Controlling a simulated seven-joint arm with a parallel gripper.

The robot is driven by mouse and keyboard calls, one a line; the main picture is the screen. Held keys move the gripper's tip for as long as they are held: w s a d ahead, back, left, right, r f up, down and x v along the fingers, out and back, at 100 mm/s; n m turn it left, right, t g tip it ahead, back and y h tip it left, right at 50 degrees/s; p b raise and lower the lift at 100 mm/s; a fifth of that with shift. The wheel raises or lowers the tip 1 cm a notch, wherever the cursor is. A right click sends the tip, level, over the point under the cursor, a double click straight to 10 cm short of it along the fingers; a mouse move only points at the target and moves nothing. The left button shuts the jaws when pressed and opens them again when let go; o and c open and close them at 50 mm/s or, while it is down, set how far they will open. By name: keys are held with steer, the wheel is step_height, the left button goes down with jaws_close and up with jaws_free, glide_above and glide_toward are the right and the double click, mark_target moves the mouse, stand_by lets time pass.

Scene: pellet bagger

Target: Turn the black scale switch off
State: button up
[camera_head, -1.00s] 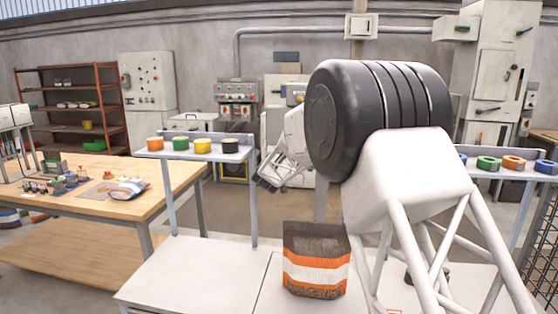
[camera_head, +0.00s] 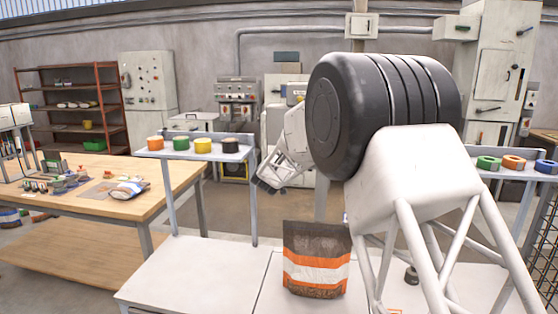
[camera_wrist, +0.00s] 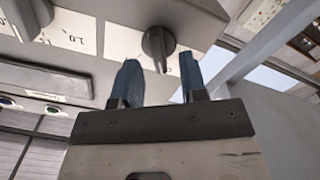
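Two dark grey rotary knobs show in the wrist view on a pale panel with white labels. One knob (camera_wrist: 158,44) is near the top middle, its narrow end pointing down in the picture. The other knob (camera_wrist: 28,14) is at the top left, partly cut off. I cannot tell from the frames which one is the scale switch. My gripper (camera_wrist: 160,60) is open and empty, its two blue-grey fingers apart. The first knob lies between the fingertips in the picture; I see no contact. In the head view the fingers are not clear.
A brown, orange and white bag (camera_head: 317,272) stands on the white bench (camera_head: 195,265). Tape rolls sit on a raised shelf (camera_head: 180,153) behind. A wooden table (camera_head: 60,205) with small items is at the left. In the wrist view a pale blue post (camera_wrist: 250,60) is at the right.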

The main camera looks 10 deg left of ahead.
steer(key=s, duration=0.6)
steer(key=shift+s, duration=0.1)
stand_by(0.3)
steer(key=shift+r, duration=0.1)
steer(key=s+d+r+m+g+y, duration=0.1)
steer(key=s+d+r+g+y, duration=0.15)
steer(key=s+d, duration=0.8)
steer(key=s+d+r+g+y, duration=0.1)
steer(key=s+d+r+g, duration=0.25)
steer(key=s+d, duration=0.7)
steer(key=s+d+f+m+g+h, duration=0.1)
steer(key=s+d+f+g, duration=0.2)
steer(key=s, duration=1.1)
steer(key=s+d+f+m+g+h, duration=0.1)
steer(key=s+d+f+m+g, duration=0.1)
steer(key=s+d, duration=0.6)
steer(key=s+d+f+m+g+h, duration=0.1)
steer(key=s+d+f+g, duration=0.3)
steer(key=s, duration=1.7)
steer(key=shift+d+f+m+h, duration=0.35)
steer(key=shift+d+f+m, duration=0.35)
steer(key=shift+d, duration=0.4)
